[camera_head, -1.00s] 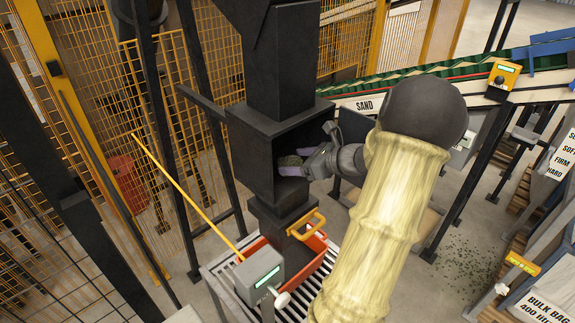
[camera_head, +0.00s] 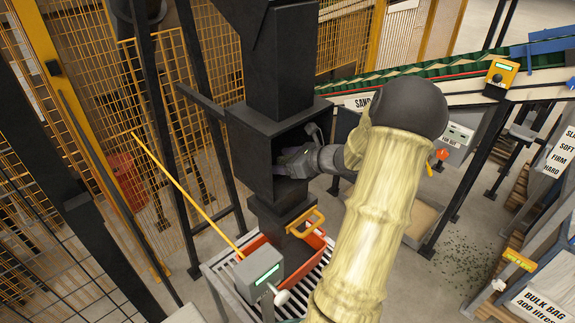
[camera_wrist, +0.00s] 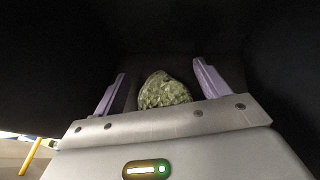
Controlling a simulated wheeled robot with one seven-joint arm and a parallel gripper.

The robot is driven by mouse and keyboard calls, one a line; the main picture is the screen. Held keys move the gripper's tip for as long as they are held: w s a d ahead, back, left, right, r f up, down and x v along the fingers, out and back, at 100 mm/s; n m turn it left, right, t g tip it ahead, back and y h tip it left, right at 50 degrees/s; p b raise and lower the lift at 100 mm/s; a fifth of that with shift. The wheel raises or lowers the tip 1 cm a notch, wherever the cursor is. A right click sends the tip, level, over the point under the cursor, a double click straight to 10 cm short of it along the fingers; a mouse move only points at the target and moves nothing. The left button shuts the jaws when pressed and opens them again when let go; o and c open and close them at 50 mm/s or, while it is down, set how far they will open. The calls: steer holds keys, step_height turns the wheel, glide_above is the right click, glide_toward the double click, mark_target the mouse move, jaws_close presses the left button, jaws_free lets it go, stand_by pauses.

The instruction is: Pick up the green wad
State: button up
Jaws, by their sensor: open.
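The green wad (camera_wrist: 164,92) is a rounded, mottled green clump inside the dark box (camera_head: 253,165), seen in the wrist view. My gripper (camera_wrist: 158,80) is open, with one purple finger on each side of the wad. A dark gap shows between the wad and each finger. In the head view my gripper (camera_head: 285,162) reaches into the open side of the box from the right. The wad cannot be made out there, behind the gripper and in shadow.
The box walls stand close around my gripper. A yellow handle (camera_head: 306,222) and a red tray (camera_head: 312,262) sit below the box. A grey unit with a green display (camera_head: 260,272) stands in front. A conveyor (camera_head: 420,80) runs behind at the right.

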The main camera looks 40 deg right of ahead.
steer(key=shift+w, duration=0.1)
steer(key=shift+w, duration=0.1)
steer(key=c, duration=0.5)
steer(key=shift+s+d, duration=0.15)
steer(key=shift+s, duration=0.05)
steer(key=c, duration=0.6)
steer(key=shift+w+a, duration=0.1)
steer(key=shift+a, duration=0.1)
steer(key=shift+s+d+r+b, duration=0.15)
steer(key=shift+s+r+b, duration=0.15)
steer(key=shift+r+b, duration=0.35)
steer(key=s+b, duration=0.1)
steer(key=s, duration=0.5)
steer(key=s+d+b, duration=0.1)
steer(key=s, duration=0.4)
steer(key=s+b, duration=0.1)
steer(key=s, duration=0.5)
steer(key=shift+s+d+r+b, duration=0.15)
steer(key=shift+s+b, duration=0.15)
steer(key=shift+b, duration=0.05)
